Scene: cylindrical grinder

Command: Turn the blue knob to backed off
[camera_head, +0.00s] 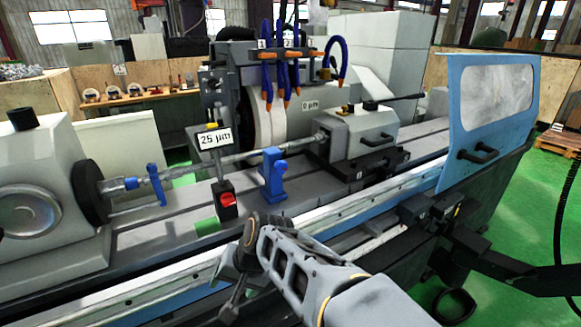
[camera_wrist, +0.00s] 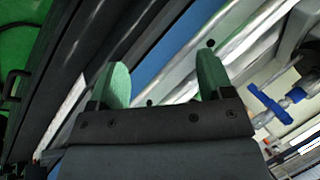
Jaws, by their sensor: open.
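My gripper is open and empty in the wrist view (camera_wrist: 164,82), its two green fingers spread wide apart. In the head view it is a small dark shape (camera_head: 235,288) in front of the machine bed, below the blue parts and apart from them. A blue rest with a rounded knob-like part (camera_head: 280,167) stands on the bed near the middle of the shaft. A second, slimmer blue rest (camera_head: 155,186) stands further left. A blue part (camera_wrist: 269,104) beside a shiny shaft shows at the right of the wrist view. I cannot tell which rest that is.
A long shaft (camera_head: 228,157) runs between the left headstock and the tailstock (camera_head: 357,133). A gauge stand with a red knob (camera_head: 228,200) stands left of the middle rest. Hoses (camera_head: 284,60) hang by the wheel. A blue door (camera_head: 490,112) stands at right.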

